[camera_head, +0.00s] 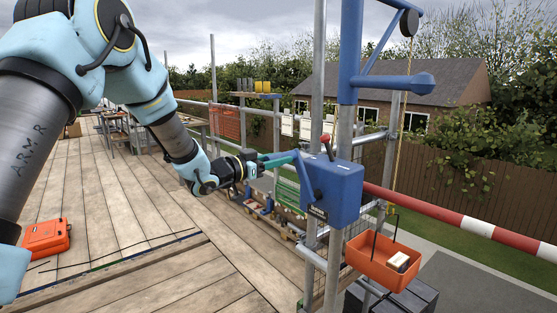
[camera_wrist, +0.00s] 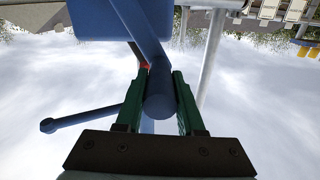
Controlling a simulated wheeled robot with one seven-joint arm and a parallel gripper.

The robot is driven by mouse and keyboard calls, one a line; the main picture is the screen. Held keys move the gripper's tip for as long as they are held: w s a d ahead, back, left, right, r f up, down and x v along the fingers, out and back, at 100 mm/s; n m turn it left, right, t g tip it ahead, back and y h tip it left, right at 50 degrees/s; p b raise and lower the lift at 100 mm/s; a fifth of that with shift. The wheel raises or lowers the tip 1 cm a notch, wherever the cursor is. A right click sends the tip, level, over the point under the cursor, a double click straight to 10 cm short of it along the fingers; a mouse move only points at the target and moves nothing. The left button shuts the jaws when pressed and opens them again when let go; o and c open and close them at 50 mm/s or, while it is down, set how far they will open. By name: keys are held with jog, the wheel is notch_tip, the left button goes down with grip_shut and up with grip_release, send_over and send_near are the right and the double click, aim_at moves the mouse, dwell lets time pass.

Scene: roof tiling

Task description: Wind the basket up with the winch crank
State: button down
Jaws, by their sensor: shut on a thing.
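The blue winch (camera_head: 332,192) is fixed to a scaffold post in the head view. Its blue crank (camera_head: 306,178) is on the side facing my arm. My gripper (camera_head: 287,159) reaches it from the left, with green fingers. In the wrist view my gripper (camera_wrist: 161,88) has one finger on each side of the round blue crank handle (camera_wrist: 160,106), shut on it. The orange basket (camera_head: 375,252) hangs from a hook on the rope (camera_head: 398,140), at the right below the winch. A small pale box (camera_head: 399,261) lies in it.
A blue post with a jib (camera_head: 380,40) and pulley (camera_head: 409,22) rises above the winch. A red-and-white rail (camera_head: 460,219) runs right, behind the basket's rope. Dark crates (camera_head: 415,298) stand below the basket. An orange case (camera_head: 46,238) lies on the planks at left.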

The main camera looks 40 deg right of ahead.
dwell(0.4)
jog(key=s+f+m+b, duration=0.3)
jog(key=s+m+b, duration=0.6)
jog(key=b, duration=0.9)
jog(key=s+a+f+m+b, duration=0.1)
jog(key=s+f+m+b, duration=0.2)
jog(key=s+m+b, duration=0.6)
jog(key=shift+s+f+b, duration=0.35)
jog(key=shift+f+b, duration=0.05)
jog(key=shift+b, duration=4.85)
